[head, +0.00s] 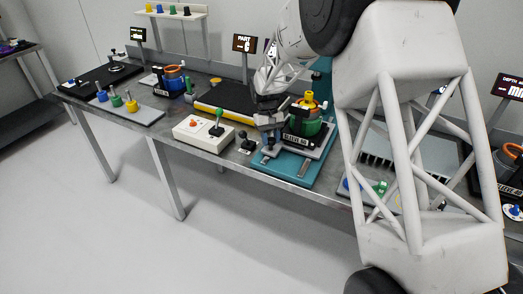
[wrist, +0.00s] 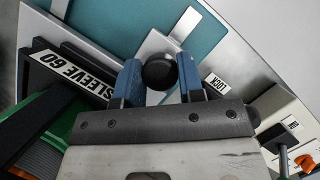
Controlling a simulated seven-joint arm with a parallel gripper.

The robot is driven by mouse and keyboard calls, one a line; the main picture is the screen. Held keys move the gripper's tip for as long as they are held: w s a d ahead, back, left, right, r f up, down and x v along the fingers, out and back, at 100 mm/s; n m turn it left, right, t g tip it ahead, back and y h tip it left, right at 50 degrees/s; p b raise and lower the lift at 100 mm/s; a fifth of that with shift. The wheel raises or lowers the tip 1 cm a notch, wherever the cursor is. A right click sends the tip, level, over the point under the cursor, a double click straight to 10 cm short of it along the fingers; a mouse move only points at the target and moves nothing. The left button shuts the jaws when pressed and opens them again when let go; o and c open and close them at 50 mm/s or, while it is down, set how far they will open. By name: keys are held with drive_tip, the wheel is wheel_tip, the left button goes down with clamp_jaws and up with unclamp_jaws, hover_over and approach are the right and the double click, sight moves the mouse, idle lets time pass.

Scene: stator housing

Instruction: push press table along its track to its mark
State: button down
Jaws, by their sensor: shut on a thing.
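The press table (head: 316,148) is a pale plate labelled SLEEVE 60, bearing a green and orange housing (head: 307,122) with a yellow top. It sits on a teal base (head: 325,172) with a grey track strip (head: 304,168). In the wrist view the SLEEVE 60 label (wrist: 70,72) and green housing edge (wrist: 62,125) show at left. My gripper (head: 270,148) is at the table's front left corner. In the wrist view my gripper (wrist: 160,80) has its blue fingers shut on a round black knob (wrist: 159,70). I cannot make out the mark.
A cream control box (head: 203,133) with a green-topped lever and a small black joystick (head: 246,144) stand just left of the teal base. A LOCK label (wrist: 215,84) lies right of my fingers. My arm hides part of the bench at right.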

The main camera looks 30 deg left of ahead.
drive_tip(key=w, duration=0.8)
drive_tip(key=shift+r, duration=0.1)
drive_tip(key=c, duration=0.8)
unclamp_jaws()
drive_tip(key=shift+o, duration=0.2)
drive_tip(key=v, duration=0.7)
drive_tip(key=shift+r, duration=0.3)
drive_tip(key=shift+a, duration=0.1)
drive_tip(key=shift+r, duration=0.1)
